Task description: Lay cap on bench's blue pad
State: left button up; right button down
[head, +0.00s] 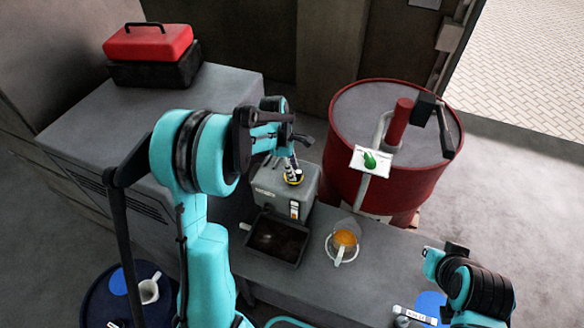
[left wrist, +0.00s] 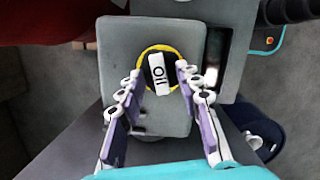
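The cap (head: 293,180) is round and dark with a yellow rim, on top of a grey box-shaped unit (head: 270,182). In the left wrist view the cap (left wrist: 158,73) has a white bar marked "Oil". My left gripper (head: 290,168) is over the cap. In the left wrist view the fingers of this gripper (left wrist: 158,78) are spread, one on each side of the cap; contact with it cannot be told. The bench's blue pad (head: 431,303) is at the lower right, partly hidden.
A dark tray (head: 276,240) and a clear jug with orange contents (head: 345,240) stand on the bench (head: 375,265). A small white labelled item (head: 414,315) lies by the pad. A red drum (head: 400,185) with a pump stands behind. A white mug (head: 149,290) is at lower left.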

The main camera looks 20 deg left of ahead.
pick_arm(q)
grip_shut()
jog(key=shift+r, duration=0.15)
jog(key=shift+p+v, duration=0.6)
jog(key=shift+v, duration=0.3)
jog(key=shift+w+d+r, duration=0.1)
jog(key=shift+d, duration=0.1)
jog(key=shift+d+p+v, duration=0.15)
jog(key=shift+p+v, duration=0.25)
jog(key=shift+v, duration=0.3)
jog(key=shift+d+p+v, duration=0.15)
jog(key=shift+p+v, duration=0.25)
jog(key=shift+v, duration=0.3)
